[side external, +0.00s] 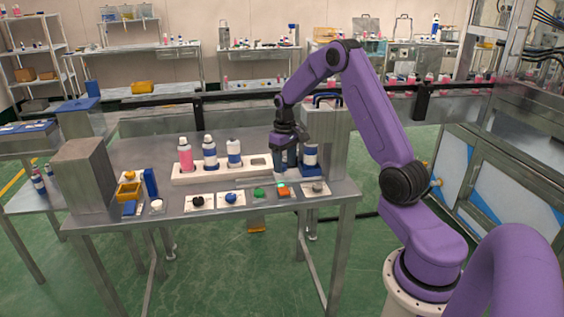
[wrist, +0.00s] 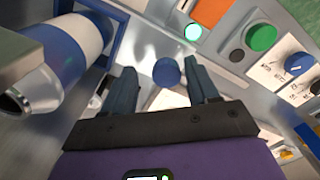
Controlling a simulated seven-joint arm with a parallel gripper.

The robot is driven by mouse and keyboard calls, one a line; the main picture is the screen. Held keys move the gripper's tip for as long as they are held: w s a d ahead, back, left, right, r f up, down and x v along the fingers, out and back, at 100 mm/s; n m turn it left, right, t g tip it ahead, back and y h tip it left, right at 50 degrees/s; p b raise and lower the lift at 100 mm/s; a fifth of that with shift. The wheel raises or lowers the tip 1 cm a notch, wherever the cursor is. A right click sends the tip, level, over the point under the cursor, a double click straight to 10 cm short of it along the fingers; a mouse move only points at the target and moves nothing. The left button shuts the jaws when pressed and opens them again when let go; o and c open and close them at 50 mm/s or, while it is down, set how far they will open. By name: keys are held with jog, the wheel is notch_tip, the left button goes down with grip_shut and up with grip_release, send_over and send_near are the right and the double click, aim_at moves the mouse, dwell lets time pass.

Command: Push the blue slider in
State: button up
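A round blue knob (wrist: 167,72), which looks like the end of the blue slider, shows in the wrist view between and beyond my fingertips. My gripper (wrist: 159,69) is open, with one finger on each side of the knob and visible gaps to it. In the side external view my gripper (side external: 285,164) points down in front of the grey crimping machine (side external: 338,140); the knob is hidden there. A white and blue can (wrist: 70,55) stands at the machine, left of my fingers in the wrist view; it also shows in the side view (side external: 311,156).
A white rack (side external: 215,175) with a pink bottle (side external: 185,154) and two white-blue bottles stands left of my gripper. Control panels with a lit button (wrist: 193,32), a green button (wrist: 262,38) and a blue dial (wrist: 298,63) line the table's front edge.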

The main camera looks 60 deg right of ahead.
jog(key=shift+w+a+r, duration=0.1)
jog(key=shift+r, duration=0.25)
notch_tip(320, 180, up, 17)
dwell(0.4)
jog(key=shift+f, duration=0.15)
jog(key=s+a+f+n, duration=0.1)
jog(key=s+a+n, duration=0.3)
jog(key=a, duration=0.8)
jog(key=s+a+f+n, duration=0.1)
jog(key=s+a+n, duration=0.35)
jog(key=a, duration=0.75)
jog(key=s+a+f+n, duration=0.2)
jog(key=s+f, duration=0.1)
jog(key=s, duration=0.9)
jog(key=s+a+f+n, duration=0.2)
jog(key=s+a+n, duration=0.1)
jog(key=s, duration=0.8)
jog(key=shift+s+f, duration=0.4)
